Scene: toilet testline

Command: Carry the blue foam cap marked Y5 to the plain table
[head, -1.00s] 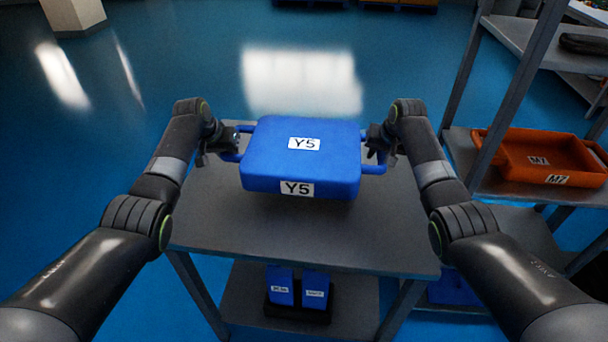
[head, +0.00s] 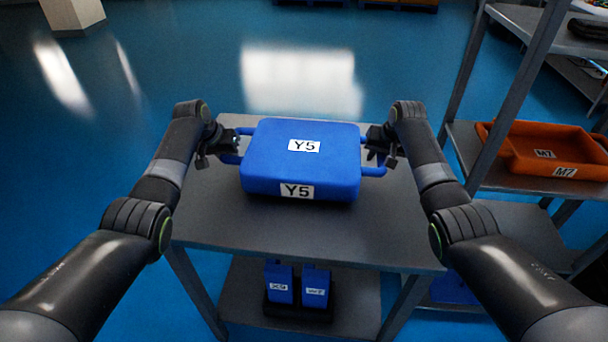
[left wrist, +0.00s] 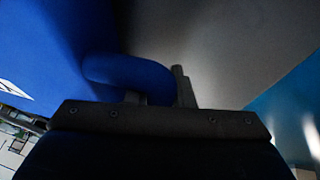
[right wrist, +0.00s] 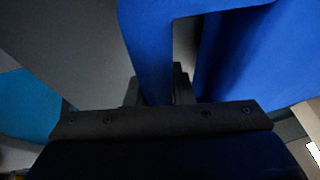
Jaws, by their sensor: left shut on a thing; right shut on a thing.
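The blue foam cap marked Y5 (head: 300,165) is a thick block with a handle on each side and labels on its top and front. It is level over the grey table (head: 300,235); I cannot tell whether it touches the top. My left gripper (head: 228,146) is shut on its left handle, and the left wrist view shows this handle (left wrist: 130,72) between the fingers. My right gripper (head: 377,148) is shut on its right handle, which also shows in the right wrist view (right wrist: 150,60).
A grey shelf rack (head: 490,130) at the right holds an orange tray marked M7 (head: 545,165). Small blue labelled items (head: 315,287) stand in a black holder on the table's lower shelf. The floor behind and left of the table is open.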

